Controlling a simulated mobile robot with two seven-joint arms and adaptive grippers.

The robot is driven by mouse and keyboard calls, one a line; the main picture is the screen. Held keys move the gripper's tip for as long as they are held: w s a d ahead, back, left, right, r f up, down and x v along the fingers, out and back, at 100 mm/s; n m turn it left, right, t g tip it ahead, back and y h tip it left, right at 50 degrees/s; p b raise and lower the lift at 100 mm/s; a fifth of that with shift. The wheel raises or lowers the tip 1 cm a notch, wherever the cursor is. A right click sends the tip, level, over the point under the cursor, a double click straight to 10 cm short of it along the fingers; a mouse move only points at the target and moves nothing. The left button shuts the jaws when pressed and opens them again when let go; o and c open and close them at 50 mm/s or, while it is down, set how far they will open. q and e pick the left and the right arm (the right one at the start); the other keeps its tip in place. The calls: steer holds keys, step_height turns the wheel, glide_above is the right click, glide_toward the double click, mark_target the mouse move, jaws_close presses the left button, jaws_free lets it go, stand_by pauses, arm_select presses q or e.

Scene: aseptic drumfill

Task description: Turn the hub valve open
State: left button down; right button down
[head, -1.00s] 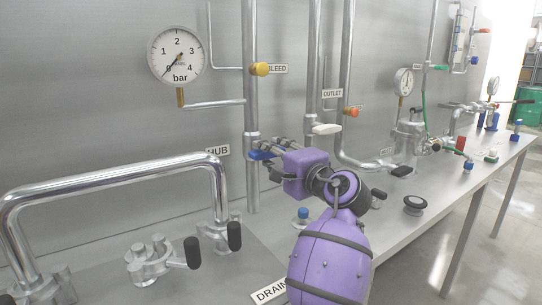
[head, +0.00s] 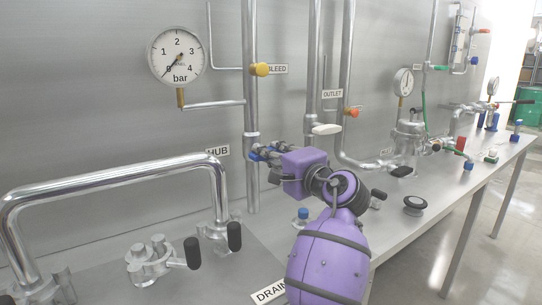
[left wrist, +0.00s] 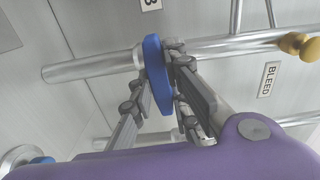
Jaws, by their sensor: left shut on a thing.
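The hub valve has a blue handle (head: 256,156) on the vertical steel pipe beside the HUB label (head: 218,152). In the head view my left gripper (head: 266,153) is at this handle, and its fingers hide part of it. In the left wrist view the blue handle (left wrist: 154,74) stands between the two fingers of my left gripper (left wrist: 158,82), which is shut on it. The handle lies across the pipe in that view. The valve body is mostly hidden. My right gripper is in neither view.
A pressure gauge (head: 177,54) and a yellow bleed handle (head: 260,69) are above. A white outlet handle (head: 326,129) is close to the right of my gripper. A bent steel pipe (head: 120,178) stands at the left, and a blue-capped bottle (head: 302,216) is below.

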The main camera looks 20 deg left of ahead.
arm_select(q)
steer(key=n, duration=0.3)
steer(key=shift+n, duration=0.4)
steer(key=n+b, duration=0.1)
steer(key=n, duration=0.2)
steer(key=shift+f+n, duration=0.1)
steer(key=shift+n, duration=0.3)
steer(key=n+b, duration=0.1)
steer(key=n, duration=0.2)
steer(key=shift+b, duration=0.4)
steer(key=n+b, duration=0.2)
steer(key=n, duration=0.2)
steer(key=shift+n, duration=0.3)
steer(key=shift+n+b, duration=0.3)
steer(key=shift+n, duration=0.8)
steer(key=shift+b, duration=0.3)
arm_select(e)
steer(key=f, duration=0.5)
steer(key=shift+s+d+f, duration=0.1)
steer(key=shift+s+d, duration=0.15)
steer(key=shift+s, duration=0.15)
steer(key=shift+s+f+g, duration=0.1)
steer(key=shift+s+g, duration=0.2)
arm_select(q)
steer(key=c, duration=1.7)
jaws_free()
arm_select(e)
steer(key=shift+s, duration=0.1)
